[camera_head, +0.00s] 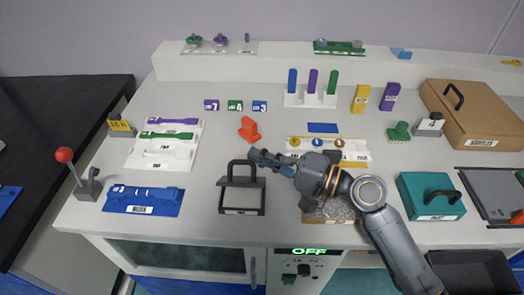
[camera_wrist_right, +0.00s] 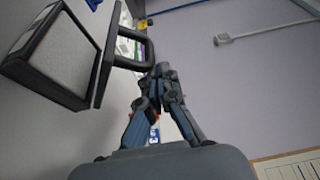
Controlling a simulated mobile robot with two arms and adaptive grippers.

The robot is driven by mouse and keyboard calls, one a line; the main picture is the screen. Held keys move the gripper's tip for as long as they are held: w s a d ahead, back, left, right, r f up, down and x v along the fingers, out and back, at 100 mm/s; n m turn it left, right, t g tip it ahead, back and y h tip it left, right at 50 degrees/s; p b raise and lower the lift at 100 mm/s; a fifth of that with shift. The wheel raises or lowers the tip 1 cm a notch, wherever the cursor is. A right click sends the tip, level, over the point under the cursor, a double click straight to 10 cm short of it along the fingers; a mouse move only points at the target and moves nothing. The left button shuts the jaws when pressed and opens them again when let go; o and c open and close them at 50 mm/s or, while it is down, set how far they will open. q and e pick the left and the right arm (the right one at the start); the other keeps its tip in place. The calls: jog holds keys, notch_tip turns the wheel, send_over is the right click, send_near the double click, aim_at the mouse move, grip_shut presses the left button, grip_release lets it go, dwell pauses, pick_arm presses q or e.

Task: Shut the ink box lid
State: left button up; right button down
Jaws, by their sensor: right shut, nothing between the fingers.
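The ink box appears to be the black-framed box (camera_head: 242,197) with a pale inside, near the front middle of the table. Its label is too small to read. Its lid seems raised, with the dark handle (camera_head: 231,170) at the back; the wrist view shows the lid (camera_wrist_right: 108,52) standing at an angle to the box (camera_wrist_right: 50,55). My right gripper (camera_head: 256,155) is shut and empty, with its fingertips just behind and right of the handle. In the wrist view the fingertips (camera_wrist_right: 160,72) are close beside the handle; I cannot tell whether they touch. My left gripper is not in view.
A blue tray (camera_head: 143,209) and a red-knobbed lever (camera_head: 67,160) lie to the left. An orange piece (camera_head: 249,128) sits just behind my right gripper. A closed teal box (camera_head: 412,195) stands to the right. The table between the blue tray and the black box is clear.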

aim_at(261, 183)
jog(key=shift+s+f, duration=0.15)
jog(key=shift+s, duration=0.5)
jog(key=shift+s+f, duration=0.15)
jog(key=shift+s, duration=0.5)
jog(key=shift+s+f+b, duration=0.4)
jog(key=shift+s+f, duration=0.1)
jog(key=shift+s, duration=0.5)
jog(key=shift+d, duration=0.1)
jog(key=v, duration=1.1)
jog(key=shift+s+d, duration=0.15)
jog(key=shift+d, duration=0.2)
